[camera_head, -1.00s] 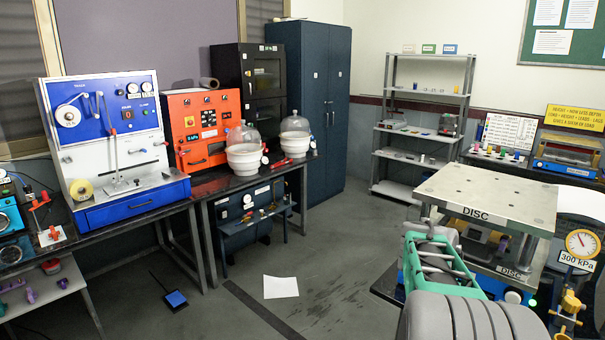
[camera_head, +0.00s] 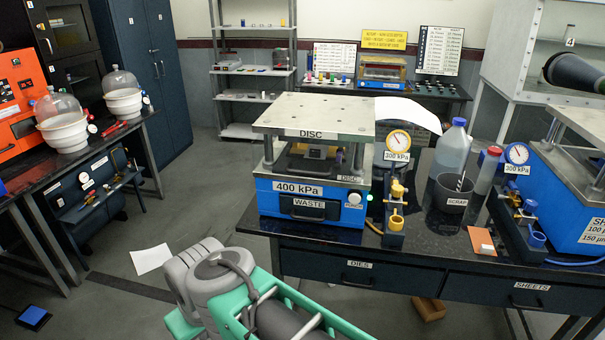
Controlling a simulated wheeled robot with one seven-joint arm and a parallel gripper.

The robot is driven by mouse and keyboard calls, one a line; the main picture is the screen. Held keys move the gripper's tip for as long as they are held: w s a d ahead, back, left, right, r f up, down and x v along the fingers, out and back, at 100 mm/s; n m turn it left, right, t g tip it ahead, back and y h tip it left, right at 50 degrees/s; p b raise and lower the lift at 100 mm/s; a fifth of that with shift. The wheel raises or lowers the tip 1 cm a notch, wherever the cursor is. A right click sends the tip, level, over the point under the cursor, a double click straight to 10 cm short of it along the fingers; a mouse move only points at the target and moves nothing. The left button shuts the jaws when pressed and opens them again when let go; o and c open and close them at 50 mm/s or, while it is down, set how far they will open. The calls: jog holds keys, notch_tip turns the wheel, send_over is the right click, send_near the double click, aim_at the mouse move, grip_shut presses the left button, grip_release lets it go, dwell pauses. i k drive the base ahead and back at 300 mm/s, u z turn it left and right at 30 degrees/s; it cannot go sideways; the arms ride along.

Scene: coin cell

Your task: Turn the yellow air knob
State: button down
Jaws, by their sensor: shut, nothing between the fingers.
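A yellow knob (camera_head: 396,190) stands on a dark block to the right of the blue DISC press (camera_head: 265,205), below a round gauge (camera_head: 398,141) labelled 300 kPa. A second yellow fitting (camera_head: 396,222) is below it. Another air unit with yellow parts (camera_head: 528,206) stands by the blue press (camera_head: 575,195) at the far right, under its own 300 kPa gauge (camera_head: 517,154). My grey and green arm fills the bottom centre, left of and nearer than the DISC press's knob. My gripper is out of view, so its distance from the knob does not show.
The presses stand on a black bench with DIES (camera_head: 358,280) and SHEETS (camera_head: 530,302) drawers. A water jug (camera_head: 452,150), SCRAP cup (camera_head: 453,193) and red-capped bottle (camera_head: 489,170) stand between them. A paper sheet (camera_head: 151,258) and blue pedal (camera_head: 33,317) lie on the open floor at left.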

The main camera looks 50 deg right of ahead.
aim_at(397, 190)
jog(key=z, duration=0.75)
jog(key=i, duration=0.65)
jog(key=z, duration=1.75)
